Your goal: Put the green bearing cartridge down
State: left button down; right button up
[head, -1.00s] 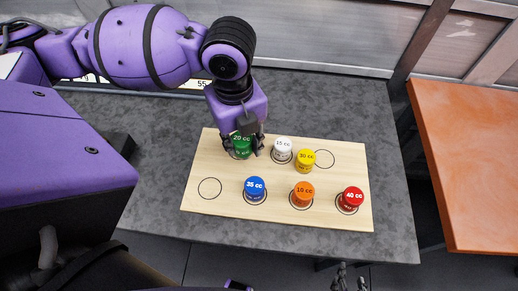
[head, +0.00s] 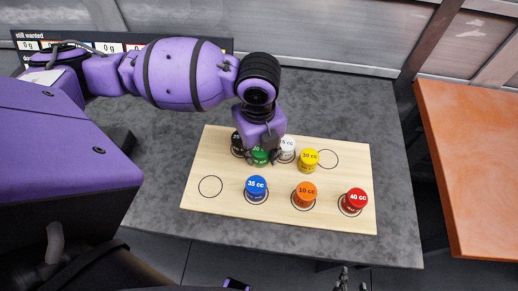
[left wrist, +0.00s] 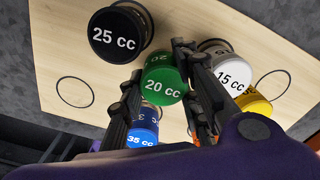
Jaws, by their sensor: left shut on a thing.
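The green bearing cartridge, labelled 20 cc (head: 260,157), is held by my left gripper (head: 262,155). In the left wrist view the green cartridge (left wrist: 164,85) sits between the two fingers (left wrist: 163,98), its labelled top facing the camera. It is over the wooden board (head: 222,168), between the black 25 cc cartridge (head: 237,144) and the white 15 cc cartridge (head: 288,147). I cannot tell whether its base touches the board. My right gripper (head: 352,281) shows only its fingertips at the bottom edge, apart and empty.
Yellow (head: 309,159), blue (head: 256,188), orange (head: 306,193) and red (head: 355,200) cartridges stand on the board. Two drawn circles are empty, at front left (head: 210,187) and back right (head: 328,159). An orange table (head: 470,160) is at right.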

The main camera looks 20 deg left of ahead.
aim_at(259, 150)
pick_arm(q)
jog(key=shift+f, duration=0.1)
jog(key=c, duration=1.3)
grip_release()
notch_tip(259, 150, up, 12)
jog(key=p, duration=0.1)
jog(key=shift+r, duration=0.2)
